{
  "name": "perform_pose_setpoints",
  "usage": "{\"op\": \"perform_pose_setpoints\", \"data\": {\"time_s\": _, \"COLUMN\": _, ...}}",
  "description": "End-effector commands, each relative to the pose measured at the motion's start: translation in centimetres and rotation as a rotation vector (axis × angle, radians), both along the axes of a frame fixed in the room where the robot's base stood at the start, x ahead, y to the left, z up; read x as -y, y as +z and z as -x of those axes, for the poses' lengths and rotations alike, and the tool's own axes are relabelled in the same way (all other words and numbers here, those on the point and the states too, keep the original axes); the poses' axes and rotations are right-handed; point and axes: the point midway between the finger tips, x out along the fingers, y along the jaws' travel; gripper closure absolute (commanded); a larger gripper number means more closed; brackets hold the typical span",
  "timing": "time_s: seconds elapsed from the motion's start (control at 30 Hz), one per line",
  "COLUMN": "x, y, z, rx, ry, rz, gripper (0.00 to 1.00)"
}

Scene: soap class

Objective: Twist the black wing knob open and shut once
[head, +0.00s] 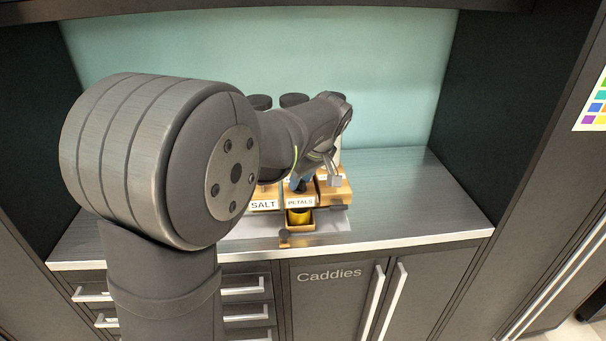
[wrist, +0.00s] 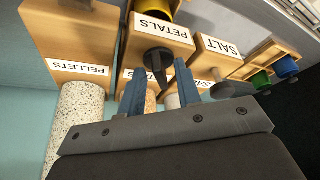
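The black wing knob (wrist: 158,60) sits on the front of the wooden dispenser labelled PETALS (wrist: 163,30) in the wrist view. Its wing points toward my gripper. My gripper (wrist: 160,70) is open, with one blue finger on each side of the wing and a visible gap to each. I cannot tell how deep the fingertips reach around it. In the head view the PETALS dispenser (head: 300,202) stands on the counter, and my arm and fingers mostly cover its knob. A yellow cup (head: 299,216) sits below the dispenser; its edge also shows in the wrist view (wrist: 158,8).
Wooden dispensers labelled SALT (wrist: 220,47) and PELLETS (wrist: 80,68) stand close on either side. A grey knob (wrist: 222,90) is near the SALT one. Green (wrist: 261,80) and blue (wrist: 286,68) cups sit farther right. The counter (head: 425,195) is clear at the right.

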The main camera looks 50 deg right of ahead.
Motion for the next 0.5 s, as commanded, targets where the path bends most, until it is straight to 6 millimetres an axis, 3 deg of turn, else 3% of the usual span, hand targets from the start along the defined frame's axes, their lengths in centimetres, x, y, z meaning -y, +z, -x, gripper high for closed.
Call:
{"op": "perform_pose_setpoints", "data": {"time_s": 0.23, "x": -0.1, "y": 2.4, "z": 0.9, "rx": 0.001, "ry": -0.002, "rz": 0.004, "gripper": 0.69}}
{"op": "perform_pose_setpoints", "data": {"time_s": 0.5, "x": -0.5, "y": 8.5, "z": 3.5, "rx": 0.001, "ry": -0.003, "rz": 0.005, "gripper": 0.69}}
